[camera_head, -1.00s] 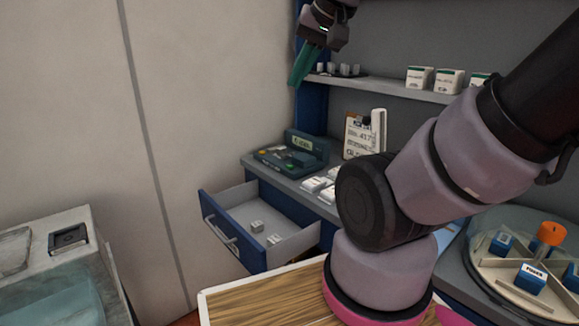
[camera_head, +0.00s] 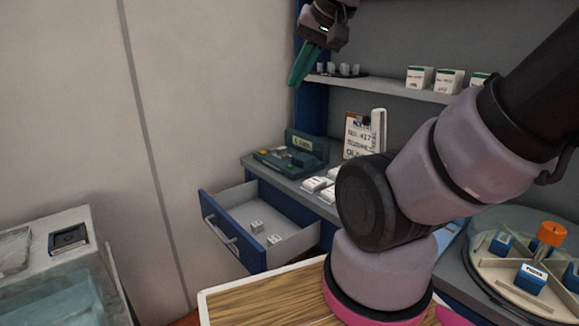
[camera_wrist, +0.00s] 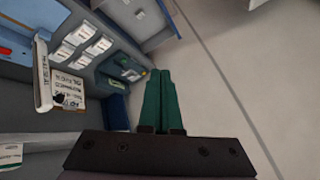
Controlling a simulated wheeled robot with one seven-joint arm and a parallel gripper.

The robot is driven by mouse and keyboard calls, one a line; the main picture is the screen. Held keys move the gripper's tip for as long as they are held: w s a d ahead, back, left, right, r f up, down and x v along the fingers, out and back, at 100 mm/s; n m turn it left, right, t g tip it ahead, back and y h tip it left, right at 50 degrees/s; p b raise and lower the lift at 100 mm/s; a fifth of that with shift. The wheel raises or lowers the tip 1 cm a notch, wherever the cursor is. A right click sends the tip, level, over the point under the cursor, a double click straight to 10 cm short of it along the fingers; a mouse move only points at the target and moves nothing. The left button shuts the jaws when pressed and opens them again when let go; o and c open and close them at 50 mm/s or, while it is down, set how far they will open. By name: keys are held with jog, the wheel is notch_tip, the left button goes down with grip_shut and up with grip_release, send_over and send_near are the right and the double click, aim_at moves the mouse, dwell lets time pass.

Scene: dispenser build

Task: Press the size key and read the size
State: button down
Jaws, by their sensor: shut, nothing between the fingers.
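A dark green device with keys and a small lit display (camera_head: 300,143) stands at the left end of the counter; I take it to be the one with the size key. The display's text is too small to read. The device also shows in the wrist view (camera_wrist: 124,70), just left of the fingers. My gripper (camera_head: 293,84) has green fingers and hangs in the air above the device, near the wall. In the wrist view the fingers (camera_wrist: 160,72) lie side by side, shut and empty. They are apart from the device.
An open drawer (camera_head: 234,240) with small white blocks juts out below the device. White boxes (camera_head: 320,184) and a clipboard (camera_head: 360,135) are on the counter to the right. A shelf (camera_head: 390,86) runs above. A round divided tray (camera_head: 500,285) is at the right.

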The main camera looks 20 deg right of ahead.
dwell(0.3)
jog(key=n+t+h, duration=0.2)
jog(key=n, duration=1.1)
send_over(291, 166)
notch_tip(291, 166, down, 26)
jog(key=shift+s+r, duration=0.2)
jog(key=shift+f, duration=0.1)
jog(key=shift+f, duration=4.3)
